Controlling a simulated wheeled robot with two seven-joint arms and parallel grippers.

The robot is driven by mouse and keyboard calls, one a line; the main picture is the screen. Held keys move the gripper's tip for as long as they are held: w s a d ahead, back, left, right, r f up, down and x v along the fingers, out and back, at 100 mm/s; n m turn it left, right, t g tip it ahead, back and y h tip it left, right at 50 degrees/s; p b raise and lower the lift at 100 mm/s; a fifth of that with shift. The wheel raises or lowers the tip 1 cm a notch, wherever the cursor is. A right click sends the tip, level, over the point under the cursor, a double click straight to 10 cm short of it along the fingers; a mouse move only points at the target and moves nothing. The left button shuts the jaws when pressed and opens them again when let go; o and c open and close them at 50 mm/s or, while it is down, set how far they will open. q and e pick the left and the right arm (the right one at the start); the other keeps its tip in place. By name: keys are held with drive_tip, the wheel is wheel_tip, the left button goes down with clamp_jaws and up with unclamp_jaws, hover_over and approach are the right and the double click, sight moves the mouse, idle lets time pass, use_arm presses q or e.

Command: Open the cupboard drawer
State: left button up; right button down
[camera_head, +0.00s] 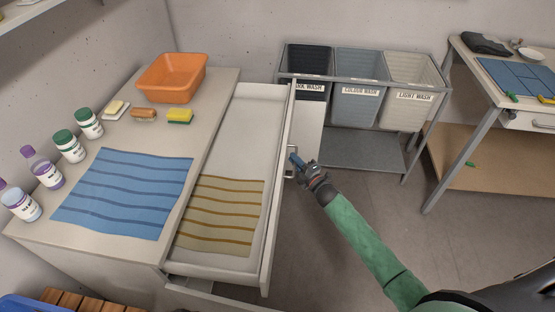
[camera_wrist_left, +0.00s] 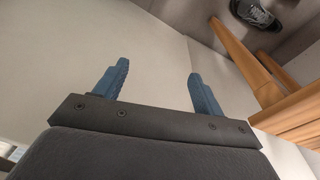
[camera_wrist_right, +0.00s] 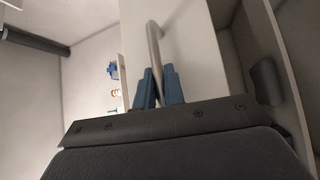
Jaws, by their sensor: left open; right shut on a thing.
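The cupboard drawer (camera_head: 227,133) is pulled out to the right of the cupboard top and stands open in the head view. A striped tan cloth (camera_head: 222,214) lies inside its front part. The drawer's metal handle (camera_head: 291,163) is on its right face, and it also shows in the right wrist view (camera_wrist_right: 154,42). My right gripper (camera_head: 297,160) is at the handle, with its blue fingers (camera_wrist_right: 159,86) closed around the bar. My left gripper (camera_wrist_left: 158,85) is open and empty in the left wrist view, facing a plain pale surface. It does not show in the head view.
On the cupboard top (camera_head: 206,93) are an orange basin (camera_head: 172,77), a blue striped cloth (camera_head: 126,193), several bottles and a sponge (camera_head: 180,116). Laundry bins (camera_head: 357,101) stand behind, right of the drawer. A workbench (camera_head: 461,95) is at the right. Floor between is clear.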

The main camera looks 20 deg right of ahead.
use_arm(q)
drive_tip(key=shift+s+r, duration=0.2)
drive_tip(key=shift+r, duration=0.25)
use_arm(e)
drive_tip(key=shift+s+d, duration=0.25)
drive_tip(key=shift+d, duration=0.3)
drive_tip(key=shift+s+d, duration=0.2)
drive_tip(key=shift+d, duration=0.3)
use_arm(q)
drive_tip(key=shift+s+d, duration=0.1)
drive_tip(key=shift+f, duration=0.1)
use_arm(e)
drive_tip(key=c, duration=1.5)
unclamp_jaws()
use_arm(q)
drive_tip(key=shift+w, duration=0.3)
drive_tip(key=shift+w, duration=0.1)
use_arm(e)
drive_tip(key=shift+s+f, duration=0.1)
